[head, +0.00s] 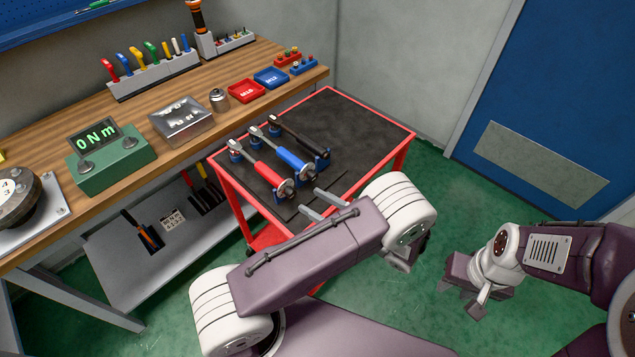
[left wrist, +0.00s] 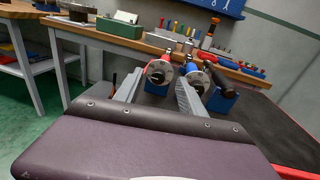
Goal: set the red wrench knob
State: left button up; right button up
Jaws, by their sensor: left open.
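The red torque wrench (head: 265,175) lies on the cart in blue holders, its round knob (head: 286,188) at the near end. In the left wrist view the red wrench's knob (left wrist: 159,72) faces me, between the fingertips in the picture. My left gripper (head: 310,199) is open and empty, its fingers pointing at the knob from the near side, with a gap left; it also shows in the left wrist view (left wrist: 160,82). A blue wrench (head: 290,157) and a black wrench (head: 300,138) lie beside it. My right gripper (head: 460,299) looks open and empty, over the floor at right.
The red-framed cart (head: 370,128) has a bare dark top at the back right. The wooden bench (head: 195,88) holds a green torque display (head: 108,165), a metal box (head: 181,121), red and blue trays and a tool rack. The blue wrench's knob (left wrist: 198,80) is close beside the red one.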

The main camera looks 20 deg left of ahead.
aim_at(294, 195)
pick_arm(q)
jog(key=a, duration=0.2)
jog(key=a+f+m+t, duration=0.1)
jog(key=w+a+f+m+p, duration=0.1)
jog(key=a, duration=0.1)
jog(key=shift+w+a+f+t, duration=0.1)
jog(key=shift+a+f+t, duration=0.1)
jog(key=shift+a+t, duration=0.15)
jog(key=shift+w+a, duration=0.2)
jog(key=shift+a, duration=0.05)
pick_arm(e)
jog(key=shift+s+r, duration=0.15)
jog(key=shift+r, duration=0.3)
jog(key=shift+a, duration=0.1)
pick_arm(q)
grip_shut()
